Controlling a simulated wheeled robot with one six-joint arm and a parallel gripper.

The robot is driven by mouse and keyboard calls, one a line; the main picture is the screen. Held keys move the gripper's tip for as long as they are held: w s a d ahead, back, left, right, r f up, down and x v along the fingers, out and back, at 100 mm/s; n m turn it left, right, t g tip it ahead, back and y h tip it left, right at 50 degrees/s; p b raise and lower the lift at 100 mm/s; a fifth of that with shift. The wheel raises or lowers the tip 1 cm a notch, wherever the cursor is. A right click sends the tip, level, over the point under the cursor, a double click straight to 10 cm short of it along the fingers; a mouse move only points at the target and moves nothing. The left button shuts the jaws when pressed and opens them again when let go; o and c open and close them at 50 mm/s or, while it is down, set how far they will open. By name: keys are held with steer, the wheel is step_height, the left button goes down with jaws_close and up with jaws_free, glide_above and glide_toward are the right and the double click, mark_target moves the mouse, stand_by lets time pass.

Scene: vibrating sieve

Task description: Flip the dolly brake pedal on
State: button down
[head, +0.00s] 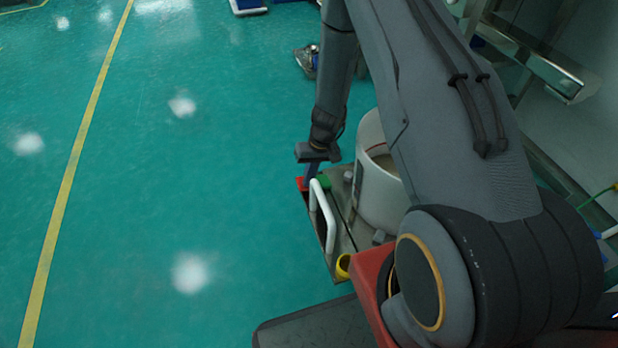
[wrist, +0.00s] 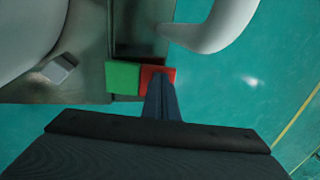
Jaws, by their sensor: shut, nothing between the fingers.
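The dolly (head: 338,192) is a grey platform with a white curved handle (head: 322,215); the handle also shows in the wrist view (wrist: 215,28). At its far end sit a red pedal piece (head: 301,184) and a green one (head: 323,183), side by side. In the wrist view the green piece (wrist: 122,77) is left of the red piece (wrist: 150,74). My gripper (wrist: 160,82) is shut and empty, pointing down with its tips over the red piece and hiding part of it. I cannot tell if they touch. In the head view my gripper (head: 310,178) is at the same corner.
A white drum (head: 372,180) stands on the dolly, close to my arm. A yellow ring-shaped part (head: 343,266) is at the dolly's near corner. Metal equipment (head: 545,75) lines the right side. The green floor (head: 170,190) to the left is clear, with a yellow line.

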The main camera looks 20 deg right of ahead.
steer(key=shift+a+f+p, duration=0.15)
steer(key=shift+a+p, duration=0.2)
stand_by(0.3)
steer(key=shift+a+f, duration=0.2)
steer(key=shift+a, duration=0.1)
steer(key=shift+d+r+p, duration=0.25)
steer(key=shift+d+p, duration=0.25)
steer(key=shift+d, duration=0.25)
steer(key=a+r+p, duration=0.3)
steer(key=r+p, duration=0.3)
steer(key=r, duration=0.7)
steer(key=shift+r, duration=0.35)
steer(key=shift+a, duration=0.15)
